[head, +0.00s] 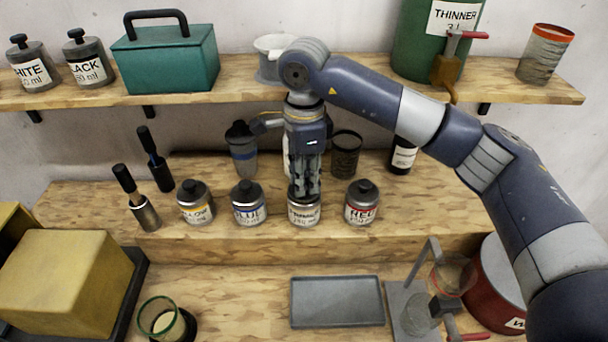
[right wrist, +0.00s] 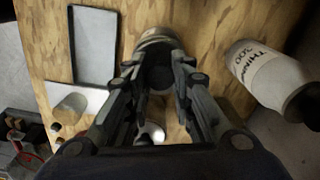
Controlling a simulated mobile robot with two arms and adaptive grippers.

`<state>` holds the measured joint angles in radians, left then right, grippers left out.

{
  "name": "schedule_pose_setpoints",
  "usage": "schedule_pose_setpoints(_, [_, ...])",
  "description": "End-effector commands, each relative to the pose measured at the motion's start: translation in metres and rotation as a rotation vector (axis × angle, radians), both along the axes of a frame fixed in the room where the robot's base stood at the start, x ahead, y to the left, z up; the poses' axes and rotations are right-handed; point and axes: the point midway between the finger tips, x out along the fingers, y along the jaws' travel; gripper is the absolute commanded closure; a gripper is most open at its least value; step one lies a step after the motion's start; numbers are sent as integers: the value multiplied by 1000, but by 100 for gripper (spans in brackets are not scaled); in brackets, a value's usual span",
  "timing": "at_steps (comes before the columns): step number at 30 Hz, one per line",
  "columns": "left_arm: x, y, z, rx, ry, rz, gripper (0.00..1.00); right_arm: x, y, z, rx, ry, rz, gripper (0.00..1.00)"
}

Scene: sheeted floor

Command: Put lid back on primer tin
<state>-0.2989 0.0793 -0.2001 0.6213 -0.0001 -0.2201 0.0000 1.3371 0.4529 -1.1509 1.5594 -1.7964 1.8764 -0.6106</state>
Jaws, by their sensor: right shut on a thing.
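The primer tin (head: 304,213) stands on the raised wooden step between the blue tin (head: 248,205) and the red tin (head: 362,204). Its label is too small to read surely. My right gripper (head: 304,190) points straight down over this tin, fingertips at its top. In the right wrist view the gripper (right wrist: 158,92) is shut on a dark round piece that looks like the lid (right wrist: 158,77). The pale metal tin (right wrist: 156,36) shows just beyond it. Fingers hide the joint, so I cannot tell whether the lid is seated. My left gripper is out of view.
A yellow tin (head: 195,204) and two dark-handled brushes stand left. A grey cup (head: 242,150), dark mesh cup (head: 345,154) and bottle (head: 404,155) stand behind. A grey tray (head: 337,302) lies in front. The upper shelf (head: 235,88) is close behind my wrist.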

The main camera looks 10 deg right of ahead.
Motion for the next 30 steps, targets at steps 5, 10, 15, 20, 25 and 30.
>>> schedule_pose_setpoints(5, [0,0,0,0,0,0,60,0,0,0,0,0,0,92])
schedule_pose_setpoints(10, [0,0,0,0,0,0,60,0,0,0,0,0,0,92])
schedule_pose_setpoints(15, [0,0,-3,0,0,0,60,0,0,0,0,-1,0,92])
schedule_pose_setpoints(20, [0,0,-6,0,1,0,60,0,0,0,0,-1,0,92])
schedule_pose_setpoints(25, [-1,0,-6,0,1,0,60,0,0,1,0,0,0,92])
schedule_pose_setpoints(30, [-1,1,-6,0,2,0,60,0,0,1,0,0,0,92])
